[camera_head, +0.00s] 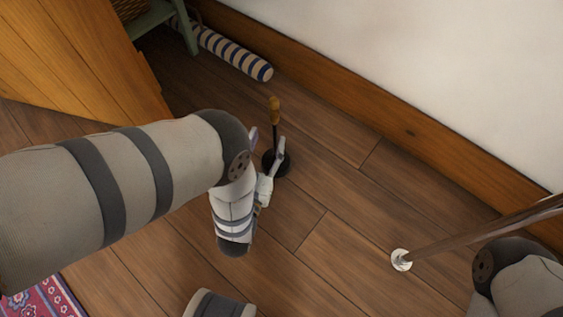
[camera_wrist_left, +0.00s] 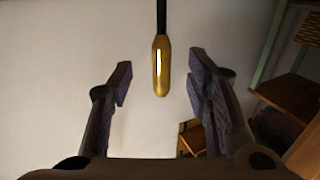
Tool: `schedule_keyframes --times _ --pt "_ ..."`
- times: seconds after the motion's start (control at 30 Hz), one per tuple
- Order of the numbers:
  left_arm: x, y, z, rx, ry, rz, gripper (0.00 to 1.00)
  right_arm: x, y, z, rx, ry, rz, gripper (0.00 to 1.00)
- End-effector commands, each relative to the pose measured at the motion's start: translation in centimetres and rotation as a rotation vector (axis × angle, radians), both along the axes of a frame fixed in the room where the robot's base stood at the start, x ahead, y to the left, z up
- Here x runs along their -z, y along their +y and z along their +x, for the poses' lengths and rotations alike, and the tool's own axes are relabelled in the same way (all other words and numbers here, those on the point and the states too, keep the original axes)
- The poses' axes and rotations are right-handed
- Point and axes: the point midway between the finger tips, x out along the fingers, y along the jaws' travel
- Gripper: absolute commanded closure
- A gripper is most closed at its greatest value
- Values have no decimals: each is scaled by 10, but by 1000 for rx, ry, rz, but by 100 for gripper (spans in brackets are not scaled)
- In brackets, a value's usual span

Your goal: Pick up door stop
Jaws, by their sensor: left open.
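The door stop has a dark round base (camera_head: 283,165) on the wooden floor, a thin dark upright stem and a golden-brown handle (camera_head: 275,104) on top. I take this to be the door stop by its look. My left gripper (camera_head: 267,143) is open, low beside the stem, and partly hides the base. In the left wrist view, the golden handle (camera_wrist_left: 161,72) and dark stem show between the two spread fingers, with clear gaps on both sides. I cannot tell how deep the stem sits between them. My right gripper is not in view.
A blue-and-white striped roll (camera_head: 236,54) lies along the wooden baseboard (camera_head: 410,132). A green-legged stand (camera_head: 187,32) and wooden furniture (camera_head: 75,55) are at upper left. A brown rod (camera_head: 490,226) ends in a white foot at right. A patterned rug (camera_head: 42,300) lies at lower left.

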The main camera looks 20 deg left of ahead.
Motion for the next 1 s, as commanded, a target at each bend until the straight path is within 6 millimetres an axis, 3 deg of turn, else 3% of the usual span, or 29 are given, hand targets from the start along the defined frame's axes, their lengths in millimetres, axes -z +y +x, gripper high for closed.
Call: schedule_keyframes --times 0.4,0.7,0.9,1.0 --pt "5 8 69 0 4 0 55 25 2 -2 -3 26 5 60" --pt "2 9 79 1 5 0 55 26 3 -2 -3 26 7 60" --pt "2 9 79 1 5 0 100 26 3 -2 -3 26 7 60" --pt "2 8 79 1 6 0 100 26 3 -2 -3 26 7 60"
